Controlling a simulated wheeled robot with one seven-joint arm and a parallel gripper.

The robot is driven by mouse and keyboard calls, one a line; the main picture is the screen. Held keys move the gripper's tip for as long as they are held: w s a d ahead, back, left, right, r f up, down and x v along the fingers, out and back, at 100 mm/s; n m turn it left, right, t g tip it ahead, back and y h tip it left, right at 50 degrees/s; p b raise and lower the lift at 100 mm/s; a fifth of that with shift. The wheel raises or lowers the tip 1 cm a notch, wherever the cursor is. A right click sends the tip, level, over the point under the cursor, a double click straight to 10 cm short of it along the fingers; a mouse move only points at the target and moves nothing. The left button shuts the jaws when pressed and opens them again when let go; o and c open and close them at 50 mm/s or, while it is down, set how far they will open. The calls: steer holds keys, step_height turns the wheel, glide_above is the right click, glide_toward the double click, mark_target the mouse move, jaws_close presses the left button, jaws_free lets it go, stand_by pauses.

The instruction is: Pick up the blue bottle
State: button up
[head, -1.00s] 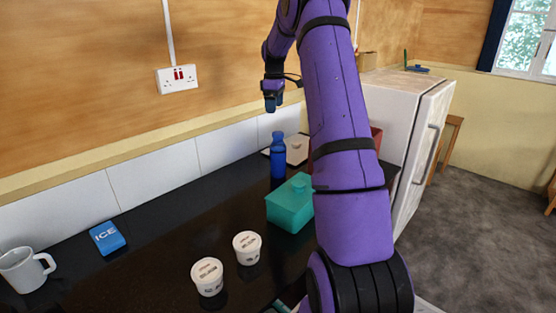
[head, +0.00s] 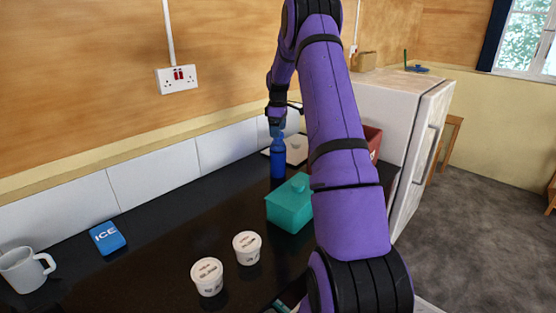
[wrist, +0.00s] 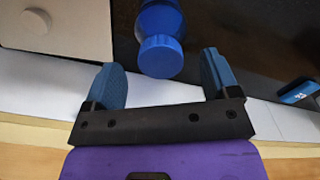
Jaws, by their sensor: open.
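The blue bottle (head: 278,158) stands upright on the black worktop, in front of the white wall tiles. In the wrist view its cap and shoulder (wrist: 160,45) show at the top, between and just beyond the fingertips. My gripper (head: 277,128) is above the bottle's cap in the head view, pointing down. In the wrist view my gripper (wrist: 162,80) is open, with a blue finger on each side and nothing between them. In the head view the fingers overlap the bottle's top, so the exact gap is hard to tell.
A teal lidded box (head: 289,205) stands just in front of the bottle. A pale board (head: 297,148) and a red container (head: 373,140) lie behind. Two white tubs (head: 207,276), a blue ice pack (head: 107,238) and a mug (head: 24,270) are nearer. The worktop's middle left is clear.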

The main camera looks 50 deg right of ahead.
step_height(320, 180, down, 3)
steer(key=shift+r, duration=0.2)
jaws_close()
